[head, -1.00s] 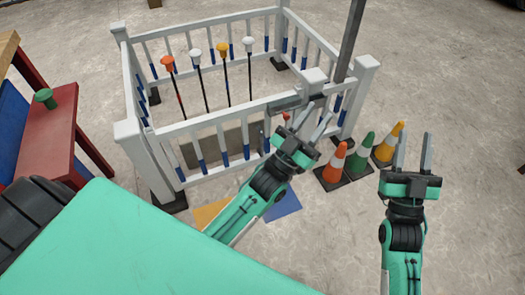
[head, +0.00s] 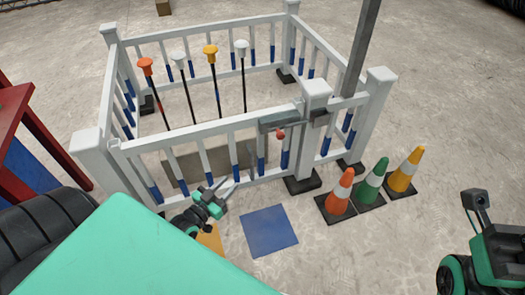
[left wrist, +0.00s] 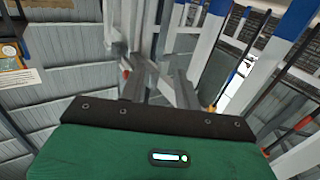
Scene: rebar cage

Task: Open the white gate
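The white gate (head: 233,128) is the front panel of a white fence pen, with blue-bottomed bars. It looks in line with the white post (head: 315,95) at its right end, so it appears closed. A grey latch (head: 285,121) with a red knob (head: 281,134) sits at its top right, near that post. My left gripper (head: 224,185) is low in front of the gate, left of and below the latch. Its two fingers are apart, and nothing shows between them in the left wrist view (left wrist: 163,80). My right gripper (head: 478,205) is at the lower right edge; its fingers are not clear.
Orange (head: 340,190), green (head: 371,182) and yellow (head: 405,170) cones stand right of the gate. A blue mat (head: 268,230) lies in front. A dark pole (head: 363,45) rises by the right corner. Several capped rods (head: 242,75) stand inside. Red furniture (head: 20,130) is at left.

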